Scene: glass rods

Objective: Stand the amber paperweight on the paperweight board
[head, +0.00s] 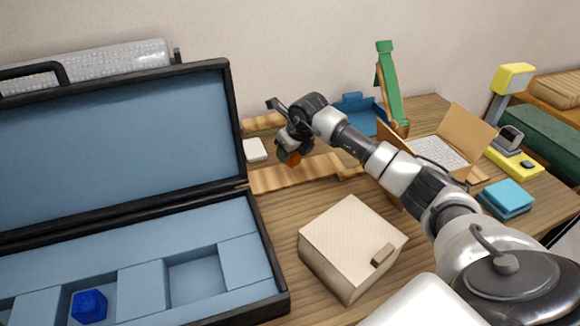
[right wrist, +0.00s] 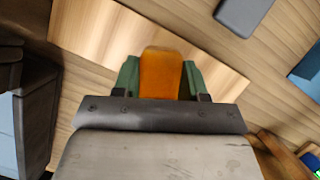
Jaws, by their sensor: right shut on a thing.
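The amber paperweight (head: 291,158) is in my right gripper (head: 287,150), low over the table's back part in the head view. In the right wrist view, the paperweight (right wrist: 162,72) sits between the green finger pads of my right gripper (right wrist: 161,78), which is shut on it. A light wooden board (head: 290,174) lies flat under and in front of the gripper. It also shows behind the paperweight in the right wrist view (right wrist: 90,38). I cannot tell whether the paperweight touches the board. My left gripper is out of view.
An open black case (head: 262,240) with blue lining fills the left; a blue block (head: 88,305) sits in one compartment. A beige box (head: 350,245) stands in front. A white block (head: 255,149), blue tray (head: 362,116) and green upright piece (head: 389,85) are near the back.

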